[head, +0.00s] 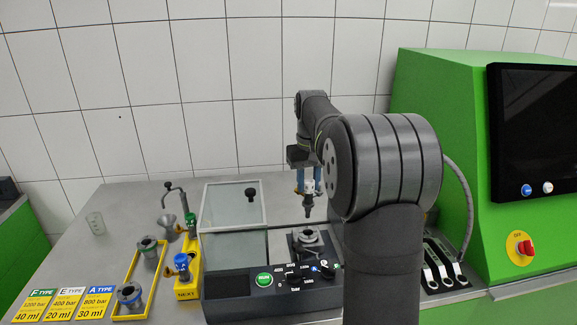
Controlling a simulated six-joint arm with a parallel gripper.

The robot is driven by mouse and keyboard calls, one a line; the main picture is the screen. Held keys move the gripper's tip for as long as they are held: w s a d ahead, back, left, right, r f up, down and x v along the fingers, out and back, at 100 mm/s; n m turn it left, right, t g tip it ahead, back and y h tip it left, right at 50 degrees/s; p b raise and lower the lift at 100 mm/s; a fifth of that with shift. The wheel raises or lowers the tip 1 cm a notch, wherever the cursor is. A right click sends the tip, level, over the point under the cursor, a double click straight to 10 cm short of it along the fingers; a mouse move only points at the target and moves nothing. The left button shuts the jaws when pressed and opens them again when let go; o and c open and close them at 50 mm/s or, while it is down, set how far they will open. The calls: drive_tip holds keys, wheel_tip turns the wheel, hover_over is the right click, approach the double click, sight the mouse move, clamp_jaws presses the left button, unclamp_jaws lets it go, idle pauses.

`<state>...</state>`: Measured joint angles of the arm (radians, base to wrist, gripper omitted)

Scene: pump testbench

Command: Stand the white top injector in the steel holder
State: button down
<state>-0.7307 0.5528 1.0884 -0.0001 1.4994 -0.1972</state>
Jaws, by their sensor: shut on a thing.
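My gripper (308,181) is shut on the white top injector (308,200). The injector hangs upright below the fingers, its white top between them and its dark, narrow tip pointing down. The steel holder (308,239) appears to be the round grey metal piece on the test machine, almost straight below the tip in the head view. A visible gap lies between the tip and the holder. The depth alignment of the two cannot be told from this one view. My own arm hides what lies just right of the holder.
The machine's clear-lidded box (232,212) stands left of the holder, with a control panel (290,280) in front. A yellow stand (188,272) holds green-topped and blue-topped injectors. A yellow frame (134,262) bears round metal adapters. A green cabinet (455,130) stands at right.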

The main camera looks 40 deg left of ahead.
sight(308, 211)
drive_tip(key=shift+w+d+f, duration=0.1)
drive_tip(key=shift+d+f, duration=0.05)
drive_tip(key=shift+f, duration=2.05)
drive_tip(key=shift+f, duration=0.4)
drive_tip(key=shift+f, duration=1.05)
drive_tip(key=shift+f, duration=0.4)
drive_tip(key=shift+f, duration=0.35)
drive_tip(key=shift+f, duration=0.55)
idle(0.4)
drive_tip(key=c, duration=1)
unclamp_jaws()
